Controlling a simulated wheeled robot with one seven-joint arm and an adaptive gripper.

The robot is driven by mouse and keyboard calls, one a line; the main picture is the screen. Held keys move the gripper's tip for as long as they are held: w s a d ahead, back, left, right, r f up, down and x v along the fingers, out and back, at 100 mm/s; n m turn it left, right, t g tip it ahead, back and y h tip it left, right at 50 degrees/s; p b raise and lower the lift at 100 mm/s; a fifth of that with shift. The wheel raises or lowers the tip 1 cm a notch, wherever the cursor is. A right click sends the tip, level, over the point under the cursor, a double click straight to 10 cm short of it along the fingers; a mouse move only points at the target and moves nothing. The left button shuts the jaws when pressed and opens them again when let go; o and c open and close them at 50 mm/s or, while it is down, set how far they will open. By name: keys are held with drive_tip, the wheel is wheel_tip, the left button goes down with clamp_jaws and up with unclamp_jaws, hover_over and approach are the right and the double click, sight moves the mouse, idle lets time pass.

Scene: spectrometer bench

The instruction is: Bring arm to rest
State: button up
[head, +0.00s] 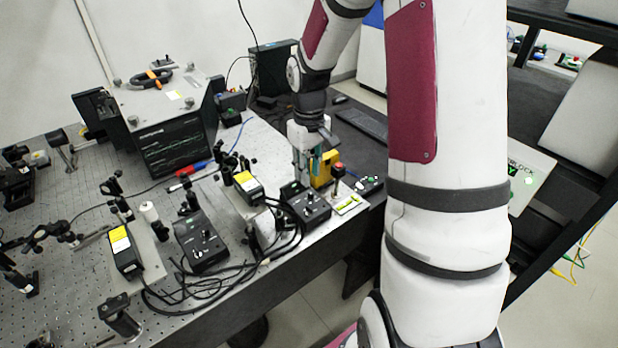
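My arm reaches from the right foreground up and over to the bench. My gripper (308,168) points down over the right part of the optical bench (295,285), close to a yellow block (324,168) and a black control box (305,203). Its fingers are small and partly merge with the things behind them. I cannot tell whether they are open, shut, or touching the yellow block.
Black boxes (202,242), yellow-labelled modules (125,252) and loose cables crowd the bench front. An instrument with a screen (178,146) stands at the back left. A keyboard (362,124) lies behind.

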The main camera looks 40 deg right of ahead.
idle(0.5)
drive_tip(key=s+a+r+t, duration=0.1)
drive_tip(key=s+a+r, duration=0.15)
drive_tip(key=r, duration=0.25)
drive_tip(key=s+a+r+t+h+b, duration=0.1)
drive_tip(key=a+r, duration=0.3)
drive_tip(key=r, duration=0.1)
drive_tip(key=s+a+r+t, duration=0.1)
drive_tip(key=s+a+r, duration=0.15)
drive_tip(key=r, duration=0.25)
drive_tip(key=s+a+r+t+y+b, duration=0.1)
drive_tip(key=s+a+r+t, duration=0.1)
drive_tip(key=s+a+r, duration=0.2)
drive_tip(key=s+a, duration=0.3)
drive_tip(key=s, duration=0.3)
drive_tip(key=shift+s+m+t+b, duration=0.15)
drive_tip(key=shift+m+t+b, duration=0.15)
drive_tip(key=shift+r, duration=0.15)
